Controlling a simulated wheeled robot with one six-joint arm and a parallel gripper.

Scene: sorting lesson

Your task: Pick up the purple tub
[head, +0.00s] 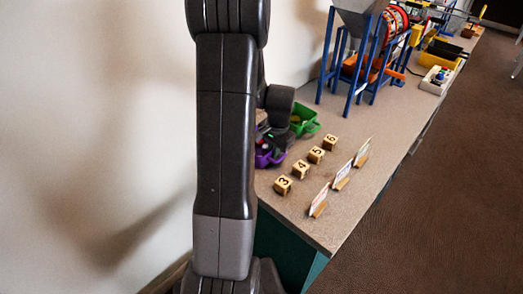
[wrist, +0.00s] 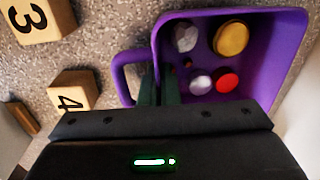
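The purple tub (head: 268,159) is at the left edge of the table, partly hidden behind my arm. In the wrist view the tub (wrist: 287,48) is close up, with a loop handle on its left side. Several round pieces lie in it, gold, red and grey or silver. My gripper (wrist: 159,88) has its two dark fingers close together at the tub's handle-side wall, one on each side of it. It looks shut on that wall. The fingertips' contact is partly hidden. In the head view my gripper (head: 271,137) is over the tub.
A green tub (head: 306,119) stands just behind. Wooden number blocks, such as block 4 (head: 301,169), run in a row to the right. Small cards on wooden stands (head: 319,201) line the front edge. A hopper on blue legs (head: 357,50) stands farther back. A wall is at left.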

